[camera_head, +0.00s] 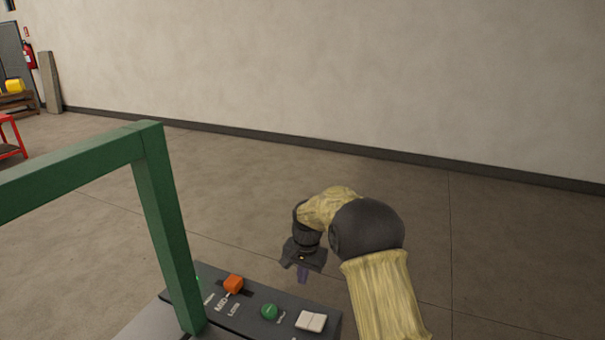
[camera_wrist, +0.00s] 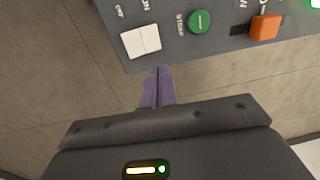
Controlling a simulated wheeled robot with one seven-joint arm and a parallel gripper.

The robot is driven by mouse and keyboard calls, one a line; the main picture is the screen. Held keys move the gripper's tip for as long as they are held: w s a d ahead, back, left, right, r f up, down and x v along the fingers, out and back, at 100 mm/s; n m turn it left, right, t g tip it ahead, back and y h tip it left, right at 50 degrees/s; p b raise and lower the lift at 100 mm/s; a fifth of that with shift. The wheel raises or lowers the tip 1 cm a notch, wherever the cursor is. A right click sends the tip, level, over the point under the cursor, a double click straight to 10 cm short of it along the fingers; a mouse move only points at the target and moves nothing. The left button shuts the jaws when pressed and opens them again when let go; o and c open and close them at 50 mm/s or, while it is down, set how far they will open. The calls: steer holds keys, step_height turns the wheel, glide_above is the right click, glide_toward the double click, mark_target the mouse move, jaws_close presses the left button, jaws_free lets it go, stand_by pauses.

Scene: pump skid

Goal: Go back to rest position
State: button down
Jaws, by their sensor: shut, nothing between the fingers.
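My gripper (camera_head: 302,275) hangs from my yellow-sleeved arm, behind the dark control panel (camera_head: 255,312) in the head view. Its purple fingers point down and are shut with nothing between them. In the wrist view, the shut fingers (camera_wrist: 158,84) reach toward the panel's edge (camera_wrist: 180,52), and the tips show close to that edge. I cannot tell whether they touch it. The panel carries an orange selector knob (camera_head: 233,284), a green round button (camera_head: 269,312) and a white rocker switch (camera_head: 311,321). These also show in the wrist view.
A green frame (camera_head: 165,220) rises beside the panel on the left. Open concrete floor (camera_head: 480,240) lies behind and right of my arm, up to a bare wall (camera_head: 350,70).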

steer(key=s+d+r+n, duration=0.1)
steer(key=s+d+r, duration=0.1)
steer(key=s+d, duration=0.3)
steer(key=s+d+r+n+t, duration=0.1)
steer(key=s+d, duration=0.4)
steer(key=s, duration=0.8)
steer(key=s+d+r+n+t+h, duration=0.1)
steer(key=s+d, duration=0.4)
steer(key=s, duration=0.5)
steer(key=shift+d+r+n, duration=0.2)
steer(key=shift+r+n, duration=0.5)
steer(key=shift+r, duration=0.2)
steer(key=shift+w, duration=0.15)
